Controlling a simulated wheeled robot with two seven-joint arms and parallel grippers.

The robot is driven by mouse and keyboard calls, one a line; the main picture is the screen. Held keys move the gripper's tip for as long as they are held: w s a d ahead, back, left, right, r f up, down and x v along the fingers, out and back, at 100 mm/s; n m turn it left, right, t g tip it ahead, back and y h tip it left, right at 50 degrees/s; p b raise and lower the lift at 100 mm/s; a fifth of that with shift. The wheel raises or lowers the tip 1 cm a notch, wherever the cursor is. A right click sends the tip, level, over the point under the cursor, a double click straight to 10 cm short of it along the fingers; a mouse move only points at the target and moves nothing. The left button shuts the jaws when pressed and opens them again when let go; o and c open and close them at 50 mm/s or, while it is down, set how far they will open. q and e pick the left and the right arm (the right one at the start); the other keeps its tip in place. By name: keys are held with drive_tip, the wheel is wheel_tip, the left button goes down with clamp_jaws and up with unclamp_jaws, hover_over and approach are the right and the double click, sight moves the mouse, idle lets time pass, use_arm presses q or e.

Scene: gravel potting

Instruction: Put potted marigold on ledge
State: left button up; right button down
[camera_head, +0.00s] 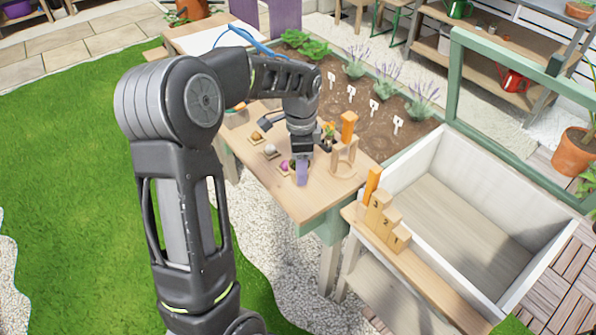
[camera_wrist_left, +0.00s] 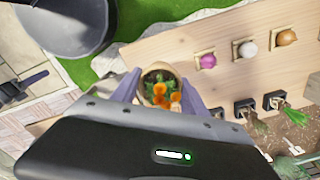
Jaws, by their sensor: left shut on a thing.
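The potted marigold (camera_wrist_left: 160,79) has orange flowers and green leaves in a small pale pot, seen from above in the left wrist view. My left gripper (camera_wrist_left: 160,92) is shut on it, one lilac finger on either side of the pot. In the head view, my left gripper (camera_head: 302,172) points down over the front part of the wooden table. The marigold is largely hidden there by the hand. A wooden board like a ledge (camera_head: 425,275) runs along the near side of a white planter box. My right gripper is not in view.
The wooden table (camera_head: 312,205) holds magenta, white (camera_head: 270,150) and orange bulbs on square trays. A wooden stand (camera_head: 345,158) with an orange block stands right of my gripper. Numbered stepped blocks (camera_head: 385,220) occupy the board's far end; its near part is clear.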

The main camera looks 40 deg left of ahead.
use_arm(q)
drive_tip(key=shift+f, duration=1.15)
drive_tip(key=shift+f, duration=1.9)
drive_tip(key=shift+f, duration=0.15)
drive_tip(key=o, duration=1.4)
wheel_tip(320, 180, up, 12)
drive_tip(key=shift+r, duration=0.2)
